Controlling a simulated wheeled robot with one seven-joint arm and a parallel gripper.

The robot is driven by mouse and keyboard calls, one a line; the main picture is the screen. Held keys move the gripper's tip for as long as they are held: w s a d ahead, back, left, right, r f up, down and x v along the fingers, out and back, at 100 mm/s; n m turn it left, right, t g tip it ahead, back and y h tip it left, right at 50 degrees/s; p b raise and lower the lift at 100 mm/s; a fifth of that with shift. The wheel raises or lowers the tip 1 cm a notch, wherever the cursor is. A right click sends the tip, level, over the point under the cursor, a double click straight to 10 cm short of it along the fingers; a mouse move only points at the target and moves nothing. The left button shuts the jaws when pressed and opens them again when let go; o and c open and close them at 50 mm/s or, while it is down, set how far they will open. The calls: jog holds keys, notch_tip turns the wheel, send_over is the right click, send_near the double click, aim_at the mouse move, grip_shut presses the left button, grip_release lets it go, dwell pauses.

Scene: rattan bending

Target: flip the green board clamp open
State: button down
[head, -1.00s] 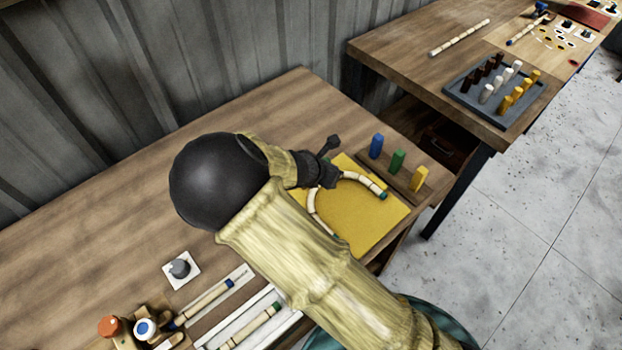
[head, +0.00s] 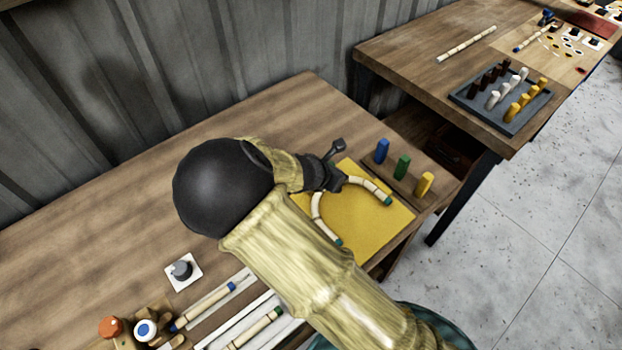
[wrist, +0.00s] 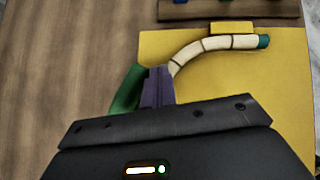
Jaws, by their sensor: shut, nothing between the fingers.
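The green board clamp shows in the wrist view as a dark green curved piece (wrist: 127,92) at the left edge of the yellow board (wrist: 270,95). My gripper's fingers (wrist: 159,75) are together and empty, just right of the green piece. I cannot tell whether they touch it. In the head view my gripper (head: 328,178) is over the far left edge of the yellow board (head: 375,225), and my arm hides the clamp. A curved rattan piece (head: 370,187) with green ends lies on the board, partly behind my gripper.
A wooden rack with blue (head: 382,151), green (head: 402,167) and yellow (head: 424,185) blocks stands beyond the board. A grey knob (head: 181,270) and straight rattan pieces (head: 255,329) are at the near left. The left tabletop is mostly clear.

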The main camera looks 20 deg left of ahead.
jog(key=shift+s+f, duration=0.1)
dwell(0.4)
jog(key=shift+s+d+f+b, duration=0.15)
jog(key=shift+d+b, duration=0.2)
jog(key=shift+b, duration=0.45)
jog(key=s+b, duration=0.1)
jog(key=s+d, duration=0.1)
jog(key=s+b, duration=0.1)
jog(key=shift+s+d+b, duration=0.2)
jog(key=shift+d+b, duration=0.1)
jog(key=shift+d, duration=0.05)
jog(key=s+d+r, duration=0.4)
jog(key=s+r, duration=0.1)
jog(key=r, duration=0.2)
jog(key=shift+r+p, duration=0.25)
jog(key=shift+p, duration=0.05)
jog(key=shift+d, duration=0.1)
jog(key=s+d+r+m+g+y+p, duration=0.1)
jog(key=s+d+r+m+g+p, duration=0.1)
jog(key=d+m, duration=0.9)
jog(key=s+d+r+m+g+y+p, duration=0.1)
jog(key=s+d+r+m+g+p, duration=0.1)
jog(key=d+m, duration=0.9)
notch_tip(320, 180, up, 2)
jog(key=s+m+g, duration=0.1)
jog(key=m+g, duration=0.1)
jog(key=m, duration=0.8)
jog(key=shift+y+p, duration=0.4)
